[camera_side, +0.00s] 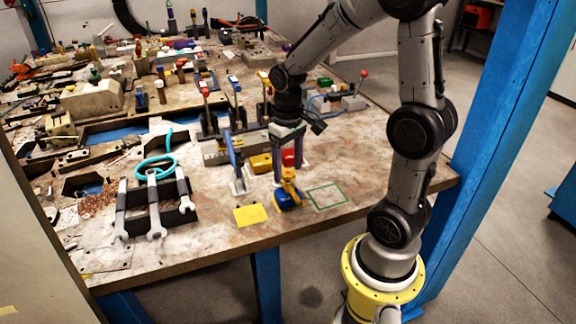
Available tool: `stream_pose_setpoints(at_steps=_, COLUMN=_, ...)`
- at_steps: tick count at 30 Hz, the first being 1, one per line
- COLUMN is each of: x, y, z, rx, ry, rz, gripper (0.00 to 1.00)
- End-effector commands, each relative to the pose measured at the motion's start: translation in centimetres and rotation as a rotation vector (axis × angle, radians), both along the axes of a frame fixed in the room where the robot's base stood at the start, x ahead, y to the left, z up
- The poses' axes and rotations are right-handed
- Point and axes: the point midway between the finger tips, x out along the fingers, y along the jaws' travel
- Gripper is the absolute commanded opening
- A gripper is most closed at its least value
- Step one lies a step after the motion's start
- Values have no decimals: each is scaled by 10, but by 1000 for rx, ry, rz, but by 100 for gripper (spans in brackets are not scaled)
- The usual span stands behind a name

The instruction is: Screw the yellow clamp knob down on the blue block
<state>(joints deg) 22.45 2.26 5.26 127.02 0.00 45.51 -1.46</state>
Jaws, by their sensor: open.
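The blue block (287,203) sits on the table near its front edge. The yellow clamp knob (288,174) stands at the top of yellow clamp parts on the blue block. My gripper (287,172) points down at the knob, its two dark fingers apart on either side of it. The gripper is open. Whether a finger touches the knob is too small to tell.
A yellow card (250,215) lies to the left, a green-outlined square (327,196) to the right. Wrenches (156,205) lie further left. The table's front right is mostly clear.

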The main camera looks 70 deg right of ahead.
Motion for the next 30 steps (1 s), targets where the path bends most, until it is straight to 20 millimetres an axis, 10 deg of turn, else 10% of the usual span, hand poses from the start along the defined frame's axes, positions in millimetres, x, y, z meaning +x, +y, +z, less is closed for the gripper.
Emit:
stream_pose_setpoints(at_steps=10, x=0, y=0, z=-3, rx=0, ry=-1, rz=0, gripper=69)
stream_pose_setpoints(at_steps=21, x=0, y=0, z=-3, rx=0, ry=-1, rz=0, gripper=2)
stream_pose_setpoints(at_steps=30, x=0, y=0, z=-3, rx=-1, ry=-2, rz=-26, gripper=0)
